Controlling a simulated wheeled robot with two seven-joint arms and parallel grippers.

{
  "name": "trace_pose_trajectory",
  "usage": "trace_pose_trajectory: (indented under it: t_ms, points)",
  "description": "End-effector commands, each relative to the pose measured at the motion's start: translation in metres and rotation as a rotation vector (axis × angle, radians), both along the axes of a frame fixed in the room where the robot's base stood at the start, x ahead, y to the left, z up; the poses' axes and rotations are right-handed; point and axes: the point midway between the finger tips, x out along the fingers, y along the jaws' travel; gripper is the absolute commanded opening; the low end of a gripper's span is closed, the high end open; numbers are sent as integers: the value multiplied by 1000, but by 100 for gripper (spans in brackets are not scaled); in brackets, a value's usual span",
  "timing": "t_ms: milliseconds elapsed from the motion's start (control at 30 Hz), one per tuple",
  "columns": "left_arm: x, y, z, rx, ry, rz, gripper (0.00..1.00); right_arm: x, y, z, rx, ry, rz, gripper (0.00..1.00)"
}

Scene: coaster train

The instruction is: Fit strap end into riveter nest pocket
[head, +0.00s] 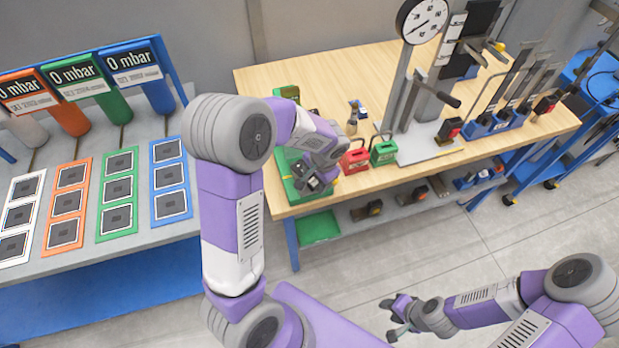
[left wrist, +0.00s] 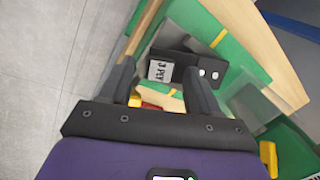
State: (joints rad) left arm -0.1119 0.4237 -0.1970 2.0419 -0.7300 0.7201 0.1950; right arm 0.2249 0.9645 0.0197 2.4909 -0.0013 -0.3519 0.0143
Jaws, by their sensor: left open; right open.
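My left gripper (head: 318,184) is open over the green fixture (head: 292,188) at the wood table's near left corner. In the left wrist view the open fingers (left wrist: 162,82) are either side of a small beige piece (left wrist: 172,102), with a bit of red beside it. I cannot tell whether this piece is the strap end or whether a finger touches it. Just beyond is a black block (left wrist: 182,68) with a white label, on a green plate (left wrist: 190,18). I cannot make out the nest pocket. My right gripper (head: 398,308) is open, empty and low over the floor.
A red holder (head: 354,160) and a green holder (head: 383,152) stand right of the left gripper. A press with a round dial (head: 422,20) stands behind them. A grey bench with coloured panels (head: 118,205) is at left. Open floor lies in front.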

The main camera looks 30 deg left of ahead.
Motion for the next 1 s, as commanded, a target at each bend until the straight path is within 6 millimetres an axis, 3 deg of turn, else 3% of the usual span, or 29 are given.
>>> trace_pose_trajectory:
  t_ms: [267,633,1000]
  points:
    - [0,1,-2,0,0,0,59,0,0,0,0,0,0,43]
    - [0,0,-2,0,-1,0,2,0,0,0,0,0,0,43]
    - [1,0,0,-1,-2,0,0,0,0,0,0,0,0,43]
